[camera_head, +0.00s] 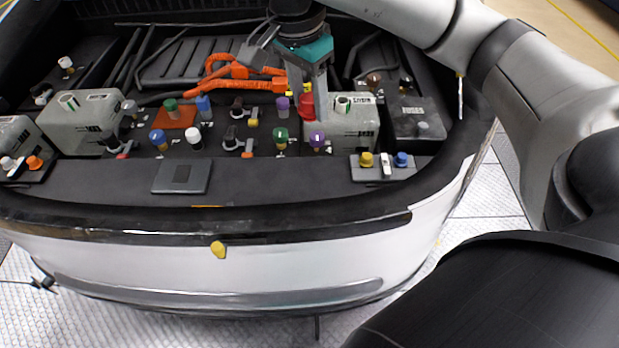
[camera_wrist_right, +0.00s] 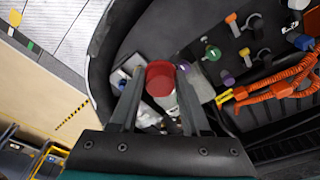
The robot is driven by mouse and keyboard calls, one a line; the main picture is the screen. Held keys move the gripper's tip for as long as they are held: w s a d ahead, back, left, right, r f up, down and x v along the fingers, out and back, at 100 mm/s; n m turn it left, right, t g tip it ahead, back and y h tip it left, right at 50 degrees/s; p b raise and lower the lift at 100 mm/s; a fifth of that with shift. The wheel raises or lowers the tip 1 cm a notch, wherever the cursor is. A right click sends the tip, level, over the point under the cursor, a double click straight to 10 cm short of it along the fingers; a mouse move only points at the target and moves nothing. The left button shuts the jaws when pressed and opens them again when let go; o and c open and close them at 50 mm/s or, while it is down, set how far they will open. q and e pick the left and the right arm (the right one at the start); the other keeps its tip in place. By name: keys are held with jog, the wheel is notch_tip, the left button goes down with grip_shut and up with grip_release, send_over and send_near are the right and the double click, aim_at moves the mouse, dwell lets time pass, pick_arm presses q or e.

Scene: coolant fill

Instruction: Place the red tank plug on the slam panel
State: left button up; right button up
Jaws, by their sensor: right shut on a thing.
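The red tank plug (camera_head: 305,107) is between the fingers of my right gripper (camera_head: 308,98), at the left end of the right grey tank (camera_head: 352,130). In the right wrist view the round red plug (camera_wrist_right: 160,76) shows between the two fingertips of my right gripper (camera_wrist_right: 158,88), which is shut on it. I cannot tell whether the plug still touches the tank's neck. The slam panel (camera_head: 275,183) is the dark flat strip along the front of the bay, with broad bare room. My left gripper is not in view.
A grey flat plate (camera_head: 181,177) lies on the slam panel's left half. A small tray (camera_head: 374,175) with yellow and blue caps sits at its right. Purple (camera_head: 317,139) and green caps (camera_head: 281,136) stand close in front of the gripper. Orange cables (camera_head: 235,78) run to its left.

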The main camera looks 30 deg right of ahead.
jog(key=b, duration=0.2)
send_over(311, 184)
jog(key=f, duration=1.4)
jog(key=shift+a, duration=0.3)
notch_tip(311, 184, down, 4)
jog(key=shift+s+f, duration=0.1)
jog(key=shift+f, duration=0.6)
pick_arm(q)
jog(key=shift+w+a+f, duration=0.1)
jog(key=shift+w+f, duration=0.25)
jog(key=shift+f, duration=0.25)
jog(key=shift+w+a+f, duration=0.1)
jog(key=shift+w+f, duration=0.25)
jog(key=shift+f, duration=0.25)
pick_arm(e)
jog(key=shift+f, duration=0.1)
pick_arm(q)
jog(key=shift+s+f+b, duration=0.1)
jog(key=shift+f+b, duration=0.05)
jog(key=shift+b, duration=0.15)
pick_arm(e)
jog(key=o, duration=1.1)
jog(key=shift+c, duration=0.2)
